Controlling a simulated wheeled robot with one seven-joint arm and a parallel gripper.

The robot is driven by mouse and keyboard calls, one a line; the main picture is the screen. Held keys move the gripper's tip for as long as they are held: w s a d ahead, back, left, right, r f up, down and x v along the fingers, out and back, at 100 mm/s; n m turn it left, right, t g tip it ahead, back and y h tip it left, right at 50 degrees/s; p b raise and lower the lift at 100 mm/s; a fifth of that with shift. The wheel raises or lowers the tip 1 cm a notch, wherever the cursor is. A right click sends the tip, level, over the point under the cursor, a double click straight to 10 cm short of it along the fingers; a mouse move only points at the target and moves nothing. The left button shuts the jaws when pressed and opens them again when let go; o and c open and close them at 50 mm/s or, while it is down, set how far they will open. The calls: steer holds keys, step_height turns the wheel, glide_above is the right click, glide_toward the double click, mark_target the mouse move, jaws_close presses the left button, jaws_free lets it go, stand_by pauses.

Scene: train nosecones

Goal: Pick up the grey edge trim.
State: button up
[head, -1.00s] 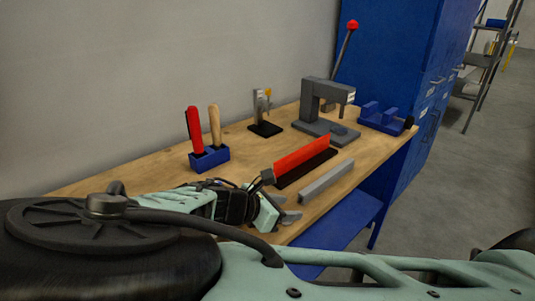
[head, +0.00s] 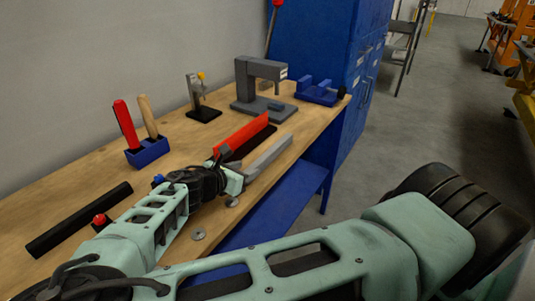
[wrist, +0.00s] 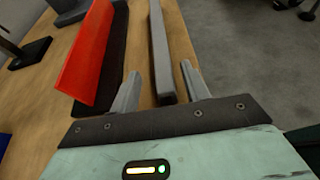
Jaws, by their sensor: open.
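The grey edge trim (head: 269,156) is a long, straight grey bar lying on the wooden workbench near its front edge, beside a red piece on a black base. In the wrist view the trim (wrist: 159,45) runs away from me, with its near end between my two grey fingers. My gripper (wrist: 160,80) is open, with one finger on each side of the trim. No contact with the trim shows clearly. In the head view my gripper (head: 243,174) is at the trim's near end, and its fingers are partly hidden.
The red piece (wrist: 88,45) on its black base stands close left of the trim. A black bar (head: 80,220) lies at left. Open floor is at right.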

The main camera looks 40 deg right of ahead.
mark_target(252, 167)
steer(key=p+x, duration=0.1)
steer(key=x, duration=0.3)
steer(key=shift+s+d, duration=0.15)
steer(key=shift+d, duration=0.05)
steer(key=shift+d+f, duration=0.3)
steer(key=shift+d, duration=0.05)
jaws_close()
